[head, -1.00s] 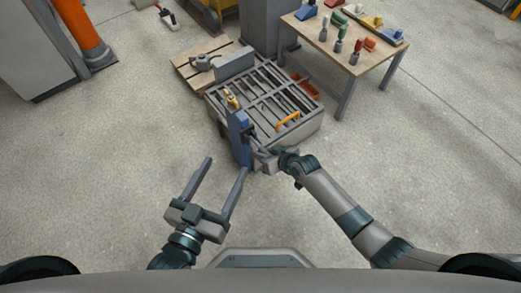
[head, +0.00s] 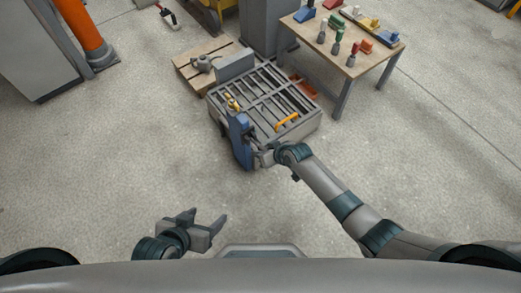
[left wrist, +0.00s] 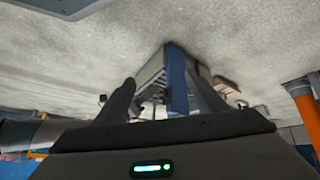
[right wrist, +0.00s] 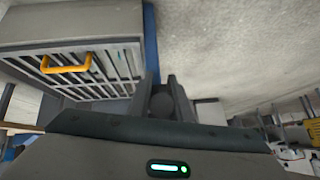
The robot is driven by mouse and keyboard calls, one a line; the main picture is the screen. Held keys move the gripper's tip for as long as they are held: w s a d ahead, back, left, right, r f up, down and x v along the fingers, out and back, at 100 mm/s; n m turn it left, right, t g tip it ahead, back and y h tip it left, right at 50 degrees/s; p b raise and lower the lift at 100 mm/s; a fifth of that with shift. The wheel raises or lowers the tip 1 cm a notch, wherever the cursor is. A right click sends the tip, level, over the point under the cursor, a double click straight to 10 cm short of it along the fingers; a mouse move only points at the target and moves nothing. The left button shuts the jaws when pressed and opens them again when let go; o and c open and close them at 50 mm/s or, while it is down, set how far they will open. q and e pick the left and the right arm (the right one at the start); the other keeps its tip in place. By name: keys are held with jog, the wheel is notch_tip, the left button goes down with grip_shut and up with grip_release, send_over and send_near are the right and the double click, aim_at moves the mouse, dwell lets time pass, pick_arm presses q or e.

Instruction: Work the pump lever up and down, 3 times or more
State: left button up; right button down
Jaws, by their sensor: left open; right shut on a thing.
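The pump is a blue upright body (head: 240,143) at the near left corner of the grey panel mould (head: 308,124). My right gripper (head: 260,157) is beside it, at its right. In the right wrist view its fingers (right wrist: 165,92) are shut on a dark round part (right wrist: 162,103), which looks like the end of the pump lever. The rest of the lever is mostly hidden. My left gripper (head: 208,219) is open and empty over bare floor, well short of the pump. The blue pump body also shows beyond its fingers in the left wrist view (left wrist: 177,75).
A yellow-orange handle (head: 287,122) stands on the mould's slatted top. A wooden pallet (head: 186,66) lies behind it. A wooden table (head: 350,65) with several coloured items is at the back right. The floor left of the mould is clear.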

aim_at(263, 149)
jog(key=shift+w+r+g+h+p, duration=0.1)
jog(key=shift+r+g+h+p, duration=0.5)
jog(key=shift+p, duration=0.95)
pick_arm(q)
jog(key=s+a+g+y+p, duration=0.1)
jog(key=s+a+g+y, duration=0.1)
jog(key=a, duration=0.4)
jog(key=shift+s+a+g, duration=0.2)
jog(key=shift+s+g, duration=0.6)
jog(key=shift+s, duration=0.35)
pick_arm(e)
jog(key=shift+r+g, duration=0.2)
jog(key=shift+g, duration=0.1)
pick_arm(q)
jog(key=shift+f, duration=0.1)
pick_arm(e)
jog(key=c, duration=1.6)
grip_release()
pick_arm(q)
jog(key=shift+p, duration=0.3)
